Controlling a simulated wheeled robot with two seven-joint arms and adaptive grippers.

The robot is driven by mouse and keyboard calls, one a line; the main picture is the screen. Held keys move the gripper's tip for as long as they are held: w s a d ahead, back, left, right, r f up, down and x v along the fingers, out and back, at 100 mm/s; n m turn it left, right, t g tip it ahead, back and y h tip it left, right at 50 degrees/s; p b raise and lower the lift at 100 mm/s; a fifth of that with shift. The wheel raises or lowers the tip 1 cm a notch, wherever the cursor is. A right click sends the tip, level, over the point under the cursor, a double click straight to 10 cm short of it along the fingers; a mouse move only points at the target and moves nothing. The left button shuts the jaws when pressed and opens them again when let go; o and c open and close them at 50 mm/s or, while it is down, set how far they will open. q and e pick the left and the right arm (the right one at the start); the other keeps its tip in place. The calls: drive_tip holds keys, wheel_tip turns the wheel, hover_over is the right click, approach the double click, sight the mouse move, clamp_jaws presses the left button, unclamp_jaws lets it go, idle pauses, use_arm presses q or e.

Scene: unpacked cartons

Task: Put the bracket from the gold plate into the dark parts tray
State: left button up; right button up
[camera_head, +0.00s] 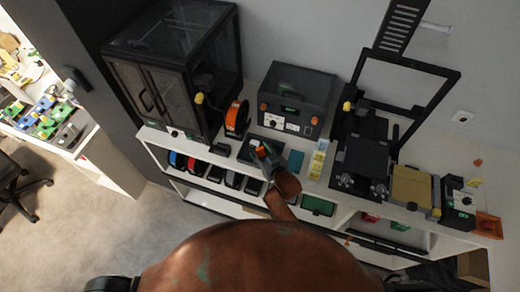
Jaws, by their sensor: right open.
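The gold plate (411,188) lies on the right part of the shelf top, beside the black open-frame printer. I cannot make out a bracket on it at this size. A dark tray (244,151) lies left of centre on the shelf top, in front of the orange spool; it looks like the parts tray. My right gripper (263,150) is open, over or just in front of this tray's right side, and hides part of it. A small orange-red patch shows at its tip; I cannot tell what it is. My left gripper is not in view.
A black enclosed printer (176,70) stands at the left, a grey box machine (296,98) behind the tray. The open-frame printer (366,155) stands between tray and gold plate. A teal pad (295,161) and yellow cards (318,160) lie right of my gripper.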

drive_tip(key=shift+r, duration=0.25)
drive_tip(key=v, duration=1.2)
drive_tip(key=shift+f+p, duration=0.15)
drive_tip(key=shift+p, duration=0.2)
